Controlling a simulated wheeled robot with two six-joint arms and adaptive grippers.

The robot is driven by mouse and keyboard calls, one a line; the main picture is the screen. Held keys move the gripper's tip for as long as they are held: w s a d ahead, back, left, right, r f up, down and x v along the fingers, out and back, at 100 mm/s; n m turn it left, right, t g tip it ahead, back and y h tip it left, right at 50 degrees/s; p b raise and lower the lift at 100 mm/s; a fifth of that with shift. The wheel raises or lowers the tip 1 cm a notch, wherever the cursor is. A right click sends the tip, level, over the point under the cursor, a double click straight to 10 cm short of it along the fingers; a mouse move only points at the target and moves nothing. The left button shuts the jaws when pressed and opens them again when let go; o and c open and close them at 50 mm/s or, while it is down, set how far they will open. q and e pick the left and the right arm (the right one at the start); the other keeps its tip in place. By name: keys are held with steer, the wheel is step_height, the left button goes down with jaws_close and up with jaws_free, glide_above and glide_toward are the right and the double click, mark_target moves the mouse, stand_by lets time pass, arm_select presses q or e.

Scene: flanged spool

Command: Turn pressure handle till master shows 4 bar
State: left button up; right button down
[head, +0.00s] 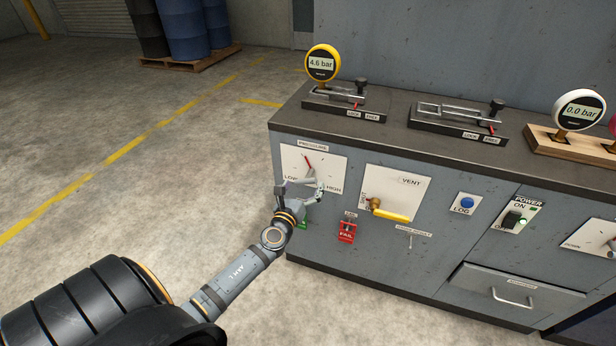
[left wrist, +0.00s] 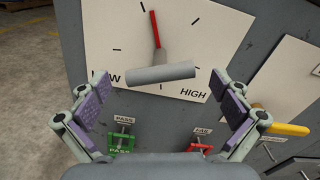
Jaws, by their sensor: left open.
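The pressure handle is a grey bar with a red pointer on a white dial plate (head: 325,170) marked LOW and HIGH. In the left wrist view the handle (left wrist: 160,75) lies nearly level, and its red pointer (left wrist: 154,28) points up, slightly left. A yellow gauge (head: 321,64) on the bench top reads 4.6 bar; I cannot read a master label on it. My left gripper (head: 300,190) is in front of the dial, its fingers open on either side of the handle, apart from it. My right gripper is not in view.
A white gauge (head: 579,110) at right reads 0.0 bar. Beside the dial are a vent valve with yellow lever (head: 391,215), a blue LOG button (head: 467,203) and a power switch (head: 513,219). Green PASS (left wrist: 121,140) and red FAIL (head: 347,230) tags hang below the dial.

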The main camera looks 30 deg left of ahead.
mark_target(304, 184)
arm_select(q)
steer(key=shift+x, duration=1.85)
steer(key=shift+c, duration=0.4)
steer(key=c, duration=0.9)
steer(key=shift+c, duration=0.2)
